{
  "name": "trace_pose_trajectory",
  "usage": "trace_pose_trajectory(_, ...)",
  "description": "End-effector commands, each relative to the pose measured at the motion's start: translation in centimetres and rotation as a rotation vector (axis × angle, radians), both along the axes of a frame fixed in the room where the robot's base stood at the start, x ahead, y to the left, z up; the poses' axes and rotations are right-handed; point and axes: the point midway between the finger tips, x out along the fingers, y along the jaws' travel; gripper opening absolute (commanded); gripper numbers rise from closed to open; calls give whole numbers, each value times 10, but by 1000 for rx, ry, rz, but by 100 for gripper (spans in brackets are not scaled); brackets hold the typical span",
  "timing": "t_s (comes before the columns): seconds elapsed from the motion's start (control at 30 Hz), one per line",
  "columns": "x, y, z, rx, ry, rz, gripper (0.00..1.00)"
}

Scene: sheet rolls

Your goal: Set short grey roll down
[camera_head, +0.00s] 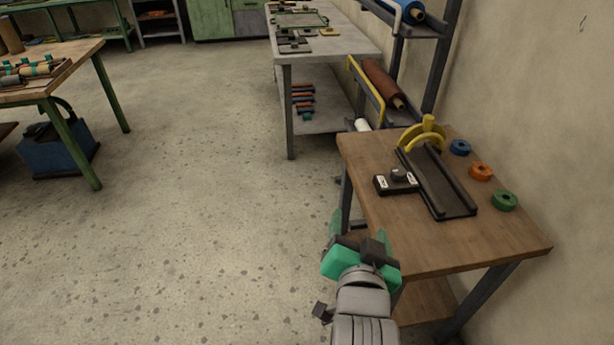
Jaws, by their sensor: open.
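My gripper (360,232), with green fingers, is open with a gap between its fingertips. It is low in the middle of the view, in front of the left edge of the small wooden table (395,235). No roll shows between the fingers. I cannot make out a short grey roll with certainty. A small dark grey cylinder (398,174) sits on a black block with white labels (381,184) on the wooden table, beyond my gripper and to the right.
A black channel tray (440,180) with a yellow arched handle (428,131) lies on the wooden table. Blue (460,147), orange (481,172) and green (504,200) rings lie along its right side. A rack with a brown roll (384,83) stands behind.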

Motion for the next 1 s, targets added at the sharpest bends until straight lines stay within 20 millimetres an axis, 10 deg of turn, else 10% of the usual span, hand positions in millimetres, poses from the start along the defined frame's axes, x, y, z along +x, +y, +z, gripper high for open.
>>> trace_pose_trajectory(0.1,-27,49,132,-191,-279,80,71)
trace_pose_trajectory(0.3,-111,103,272,-421,-641,108,71)
trace_pose_trajectory(0.47,-146,117,306,-484,-750,98,71)
trace_pose_trajectory(0.8,-148,117,308,-487,-755,97,71)
trace_pose_trajectory(1.0,-147,118,368,-488,-756,101,71)
